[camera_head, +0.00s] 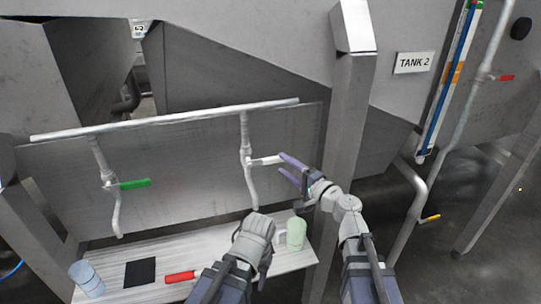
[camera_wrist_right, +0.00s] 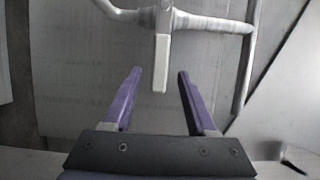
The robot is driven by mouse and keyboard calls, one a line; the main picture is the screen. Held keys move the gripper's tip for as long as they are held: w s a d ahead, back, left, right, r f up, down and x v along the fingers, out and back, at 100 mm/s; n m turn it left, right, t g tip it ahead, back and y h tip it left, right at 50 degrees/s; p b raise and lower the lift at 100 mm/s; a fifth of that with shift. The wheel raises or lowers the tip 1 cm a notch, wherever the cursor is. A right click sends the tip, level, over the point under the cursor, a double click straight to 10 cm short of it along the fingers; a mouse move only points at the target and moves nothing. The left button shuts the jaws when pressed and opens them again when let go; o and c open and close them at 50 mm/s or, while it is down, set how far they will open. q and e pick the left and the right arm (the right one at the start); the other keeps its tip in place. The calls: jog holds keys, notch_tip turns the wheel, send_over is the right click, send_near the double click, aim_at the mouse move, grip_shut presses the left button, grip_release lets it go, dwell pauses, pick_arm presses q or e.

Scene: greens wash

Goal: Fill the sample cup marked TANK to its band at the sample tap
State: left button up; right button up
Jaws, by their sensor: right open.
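The middle tap (camera_head: 246,150) hangs from the pipe, with a white lever (camera_head: 267,160) pointing right. My right gripper (camera_head: 287,170) is open at the lever's right end. In the right wrist view, the lever (camera_wrist_right: 162,62) hangs between the spread purple fingers, with gaps on both sides. My left gripper (camera_head: 262,242) is low over the shelf, below this tap's spout; its fingertips are hidden behind its body. A pale green cup (camera_head: 296,233) stands just right of it. A blue-grey cup (camera_head: 86,279) stands at the shelf's left end. No TANK marking or band is readable on either cup.
A second tap with a green lever (camera_head: 134,184) hangs at the left. The shelf (camera_head: 215,262) also holds a black square (camera_head: 140,273) and a red object (camera_head: 180,277). A metal post (camera_head: 345,110) stands behind my right arm. A sign (camera_head: 414,62) reads TANK 2.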

aim_at(267, 161)
jog(key=x, duration=0.7)
jog(key=shift+w+a, duration=0.2)
jog(key=shift+a, duration=0.05)
jog(key=shift+c, duration=0.4)
grip_shut()
dwell(0.8)
